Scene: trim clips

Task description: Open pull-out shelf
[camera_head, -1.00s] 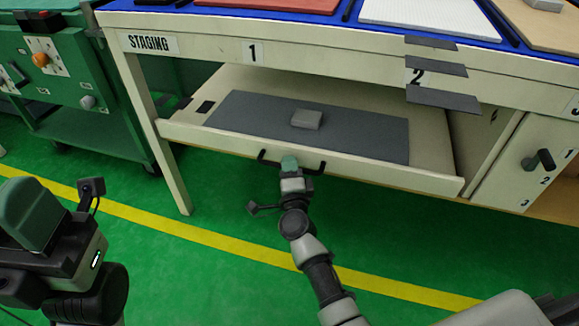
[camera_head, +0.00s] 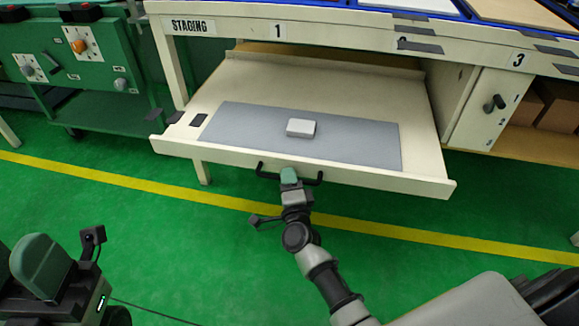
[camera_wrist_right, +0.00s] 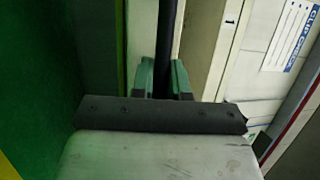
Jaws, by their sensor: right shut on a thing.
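The pull-out shelf (camera_head: 385,180) is a cream tray with a grey mat (camera_head: 350,140), drawn well out from under the staging bench. A small light grey block (camera_head: 301,128) lies on the mat. A black bar handle (camera_head: 268,172) is on the shelf's front. My right gripper (camera_head: 289,176) is shut on the handle near its middle. In the right wrist view, the green fingertips (camera_wrist_right: 161,78) stand on both sides of the dark handle bar (camera_wrist_right: 170,40). My left gripper (camera_head: 42,266) is at the lower left, away from the shelf; its fingers' gap cannot be made out.
A green cabinet (camera_head: 85,60) with knobs stands at the left. The bench front (camera_head: 340,35) is above the shelf, and a panel with a black knob (camera_head: 494,103) is to its right. The green floor (camera_head: 215,240) in front is clear, with a yellow line.

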